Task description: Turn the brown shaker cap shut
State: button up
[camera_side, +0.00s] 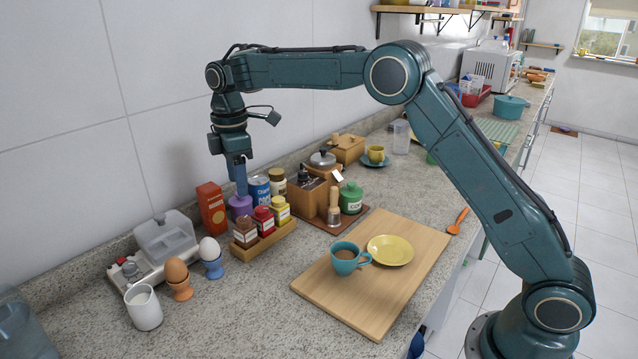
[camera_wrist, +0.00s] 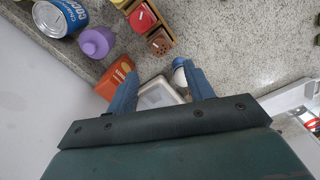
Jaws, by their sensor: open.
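The brown shaker (camera_side: 245,234) stands upright at the near left end of a small wooden holder, beside a red-capped shaker (camera_side: 263,220) and a yellow-capped shaker (camera_side: 280,210). In the wrist view its brown cap (camera_wrist: 160,42) shows from above with small holes, ahead of my fingers. I cannot tell how far the cap is turned. My gripper (camera_side: 240,190) points down above and behind the holder, near the purple bottle (camera_side: 239,207). In the wrist view my gripper (camera_wrist: 163,85) has its fingers wide apart and empty, not around the cap.
An orange box (camera_side: 211,207) and a blue can (camera_side: 259,188) stand close behind the holder. A cutting board (camera_side: 350,300) lies to the right.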

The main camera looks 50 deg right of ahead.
aim_at(243, 219)
notch_tip(243, 219, down, 9)
jog(key=shift+f, duration=0.1)
dwell(0.4)
jog(key=c, duration=1)
jog(key=shift+m, duration=6.4)
